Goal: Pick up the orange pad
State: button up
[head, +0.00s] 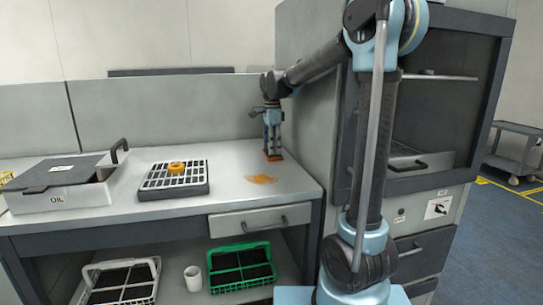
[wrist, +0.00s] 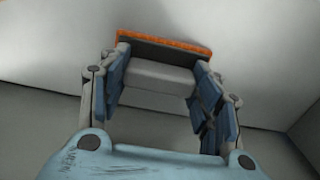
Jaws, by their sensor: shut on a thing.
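The orange pad (wrist: 165,46) shows in the wrist view as an orange strip under a dark backing, at the far end of a pale grey block (wrist: 158,78). My gripper (wrist: 155,88) is shut on this block, with one blue finger on each side. In the head view my gripper (head: 272,122) points down at the right end of the workbench, next to the grey cabinet. The orange pad (head: 273,157) is at its lower end there, close to the bench top; I cannot tell whether it touches.
An orange spill (head: 262,180) lies on the bench (head: 225,155). A black grid tray (head: 173,188) with an orange ring (head: 177,167) stands left of it, then a grey box marked OIL (head: 65,197). A green basket (head: 241,287) and a white cup (head: 193,278) are below.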

notch_tip(320, 180, up, 10)
dwell(0.7)
